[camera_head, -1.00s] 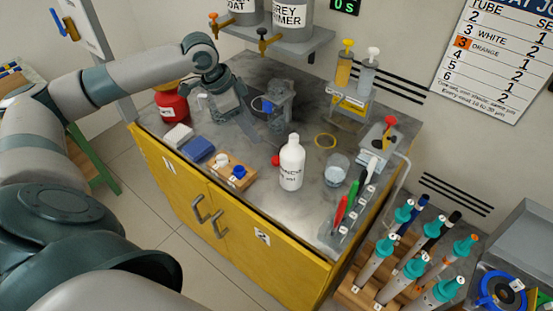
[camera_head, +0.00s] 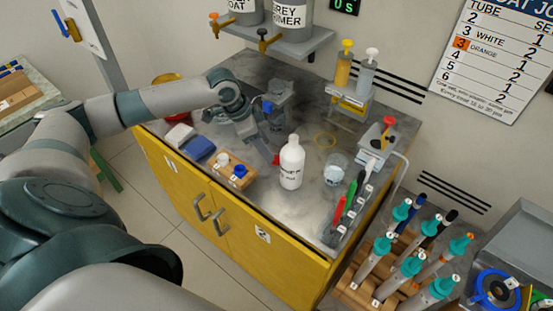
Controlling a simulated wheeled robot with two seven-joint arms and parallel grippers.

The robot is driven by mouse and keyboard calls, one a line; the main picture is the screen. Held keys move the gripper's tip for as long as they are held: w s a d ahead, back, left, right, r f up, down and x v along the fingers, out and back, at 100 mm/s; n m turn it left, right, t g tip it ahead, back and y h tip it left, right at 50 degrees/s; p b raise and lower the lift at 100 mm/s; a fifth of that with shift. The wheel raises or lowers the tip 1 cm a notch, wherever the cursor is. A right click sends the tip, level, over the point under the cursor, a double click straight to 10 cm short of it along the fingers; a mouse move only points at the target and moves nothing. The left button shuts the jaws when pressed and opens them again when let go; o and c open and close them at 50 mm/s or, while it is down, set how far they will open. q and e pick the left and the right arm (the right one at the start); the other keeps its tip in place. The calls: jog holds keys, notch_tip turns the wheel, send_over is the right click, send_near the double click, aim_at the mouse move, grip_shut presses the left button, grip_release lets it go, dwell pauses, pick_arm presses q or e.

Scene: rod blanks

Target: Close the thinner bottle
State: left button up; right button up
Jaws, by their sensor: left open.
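A white bottle (camera_head: 291,166) with dark lettering stands upright near the middle of the bench; its narrow neck is white, and I cannot read the label clearly. A small red cap-like piece (camera_head: 276,159) lies on the bench just left of the bottle. A wooden block (camera_head: 231,172) to the left holds a white cap (camera_head: 222,159) and a blue cap (camera_head: 240,171). My left gripper (camera_head: 264,153) is open, low over the bench, with its fingers pointing down beside the red piece, left of the bottle. My right gripper is out of view.
A grey stand (camera_head: 281,100) is behind my gripper. Coloured markers (camera_head: 346,200) stand along the right edge. A blue pad (camera_head: 198,148) is at left. The front bench area is clear.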

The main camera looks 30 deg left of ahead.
aim_at(277, 160)
pick_arm(q)
jog(key=shift+f, duration=0.1)
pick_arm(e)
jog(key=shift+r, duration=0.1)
pick_arm(q)
jog(key=shift+w+d+f, duration=0.1)
jog(key=shift+f, duration=0.05)
jog(key=p+x, duration=0.2)
jog(key=x, duration=0.2)
jog(key=shift+d, duration=0.1)
jog(key=shift+w+d+f, duration=0.1)
jog(key=shift+f, duration=0.15)
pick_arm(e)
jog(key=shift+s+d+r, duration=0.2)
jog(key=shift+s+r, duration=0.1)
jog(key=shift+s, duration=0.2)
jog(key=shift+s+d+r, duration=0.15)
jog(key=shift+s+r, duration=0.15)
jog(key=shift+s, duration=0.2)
pick_arm(q)
jog(key=c, duration=1.1)
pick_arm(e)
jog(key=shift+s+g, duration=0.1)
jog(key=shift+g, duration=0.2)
